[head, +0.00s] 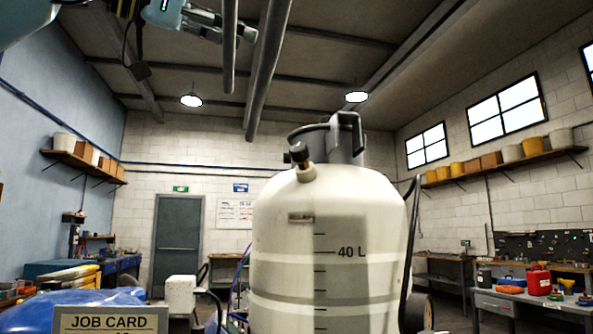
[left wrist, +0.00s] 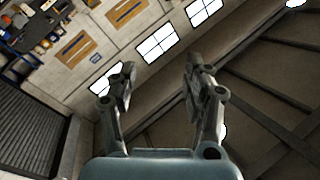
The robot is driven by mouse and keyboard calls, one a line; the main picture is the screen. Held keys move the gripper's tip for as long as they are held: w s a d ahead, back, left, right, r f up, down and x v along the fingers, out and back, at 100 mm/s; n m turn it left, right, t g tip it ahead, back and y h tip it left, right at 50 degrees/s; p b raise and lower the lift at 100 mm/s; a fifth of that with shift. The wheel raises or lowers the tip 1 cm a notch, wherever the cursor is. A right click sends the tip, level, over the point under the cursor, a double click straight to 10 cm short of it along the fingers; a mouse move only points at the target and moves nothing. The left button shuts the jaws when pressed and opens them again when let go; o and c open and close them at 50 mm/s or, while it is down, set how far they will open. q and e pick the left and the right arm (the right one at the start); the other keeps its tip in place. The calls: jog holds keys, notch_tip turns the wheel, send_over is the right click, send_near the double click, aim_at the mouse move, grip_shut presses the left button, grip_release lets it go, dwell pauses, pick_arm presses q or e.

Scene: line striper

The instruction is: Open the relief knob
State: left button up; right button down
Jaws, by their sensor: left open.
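The relief knob (head: 299,153) is a small black knob on a pale fitting at the upper left shoulder of the white tank (head: 334,243) in the head view. A dark cap with a handle (head: 347,138) stands on the tank's top, just right of the knob. My left gripper (head: 238,26) is at the top of the head view, above and left of the knob and well apart from it. In the left wrist view its fingers (left wrist: 161,82) are spread with nothing between them. The knob does not show in that view. My right gripper is not in view.
Two dark bars (head: 267,70) run down from the top edge between my left gripper and the tank. A black hose (head: 408,240) runs along the tank's right side. A job card (head: 110,322) is at lower left. A bench with a red can (head: 538,280) stands at right.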

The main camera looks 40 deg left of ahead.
pick_arm(q)
jog(key=b, duration=1.3)
send_near(294, 149)
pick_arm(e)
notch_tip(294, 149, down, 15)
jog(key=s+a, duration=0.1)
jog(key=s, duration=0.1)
pick_arm(q)
jog(key=p+x, duration=0.2)
jog(key=p, duration=0.1)
jog(key=p+x, duration=0.3)
jog(key=p, duration=0.1)
jog(key=p+x, duration=0.3)
jog(key=p, duration=0.1)
jog(key=shift+w+d+r, duration=0.1)
jog(key=shift+w+r, duration=0.05)
jog(key=shift+r, duration=0.2)
jog(key=shift+p+x, duration=0.85)
jog(key=shift+p, duration=0.2)
jog(key=shift+w+d+f, duration=0.1)
jog(key=shift+w+f, duration=0.1)
jog(key=shift+f, duration=0.05)
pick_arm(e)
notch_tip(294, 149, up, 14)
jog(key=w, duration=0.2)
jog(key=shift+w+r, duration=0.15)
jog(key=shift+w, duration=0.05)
pick_arm(q)
jog(key=shift+f, duration=0.1)
jog(key=shift+c, duration=0.4)
